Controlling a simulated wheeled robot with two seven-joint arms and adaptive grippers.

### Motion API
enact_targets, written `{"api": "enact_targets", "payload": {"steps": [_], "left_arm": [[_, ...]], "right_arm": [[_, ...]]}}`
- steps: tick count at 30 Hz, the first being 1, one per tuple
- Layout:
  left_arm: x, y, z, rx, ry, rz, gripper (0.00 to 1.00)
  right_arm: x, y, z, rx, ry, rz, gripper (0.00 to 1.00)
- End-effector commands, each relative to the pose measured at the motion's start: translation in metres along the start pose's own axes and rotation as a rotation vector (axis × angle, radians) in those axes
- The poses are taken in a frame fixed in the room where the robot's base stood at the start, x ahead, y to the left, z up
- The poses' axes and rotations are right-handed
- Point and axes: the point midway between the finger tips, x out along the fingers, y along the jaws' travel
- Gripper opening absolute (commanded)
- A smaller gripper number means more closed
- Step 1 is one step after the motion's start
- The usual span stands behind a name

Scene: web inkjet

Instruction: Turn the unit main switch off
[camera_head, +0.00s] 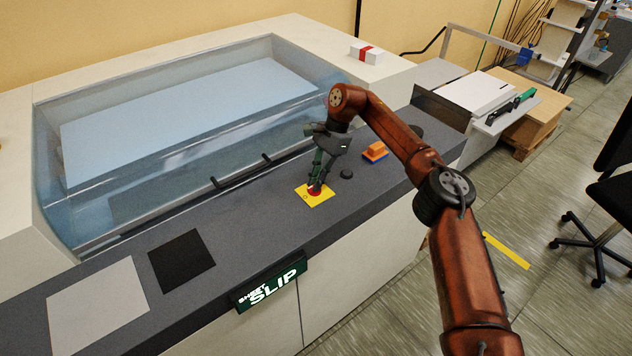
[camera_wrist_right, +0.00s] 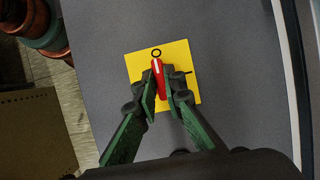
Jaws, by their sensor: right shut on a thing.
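The unit main switch is a red handle (camera_wrist_right: 158,78) on a square yellow plate (camera_wrist_right: 185,58), set in the grey machine top. In the wrist view the handle's white-marked tip points at the ring mark at the plate's upper edge; a short black bar mark is at its right. My right gripper (camera_wrist_right: 163,97) is shut on the handle, one green-and-black finger on each side. In the head view the gripper (camera_head: 316,184) reaches down onto the yellow plate (camera_head: 322,198) and hides much of the handle. My left gripper is not in view.
An orange block on a blue base (camera_head: 375,151) and a black knob (camera_head: 347,173) stand close by on the counter. A lit sign (camera_head: 270,287) hangs on the front edge. A clear cover (camera_head: 180,110) lies behind; a dark pad (camera_head: 181,260) is at left.

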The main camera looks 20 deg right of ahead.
Motion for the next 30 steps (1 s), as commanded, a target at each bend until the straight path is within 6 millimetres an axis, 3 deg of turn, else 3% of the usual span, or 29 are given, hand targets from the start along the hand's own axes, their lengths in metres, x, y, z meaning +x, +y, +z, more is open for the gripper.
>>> {"api": "enact_targets", "payload": {"steps": [9, 10, 17, 26, 30], "left_arm": [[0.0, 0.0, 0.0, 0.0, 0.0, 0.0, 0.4], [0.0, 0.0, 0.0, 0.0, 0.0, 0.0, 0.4], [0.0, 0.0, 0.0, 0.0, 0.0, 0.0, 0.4], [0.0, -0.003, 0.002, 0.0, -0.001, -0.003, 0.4], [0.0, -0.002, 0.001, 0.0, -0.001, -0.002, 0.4]], "right_arm": [[-0.002, -0.001, -0.001, -0.001, 0.003, -0.005, 0.0], [-0.002, -0.001, -0.001, 0.0, 0.003, -0.005, 0.11], [-0.001, 0.0, -0.001, 0.0, 0.002, -0.003, 0.26], [-0.002, 0.0, 0.0, 0.0, 0.001, -0.002, 0.27], [-0.014, -0.001, 0.0, 0.0, 0.002, -0.004, 0.27]]}}
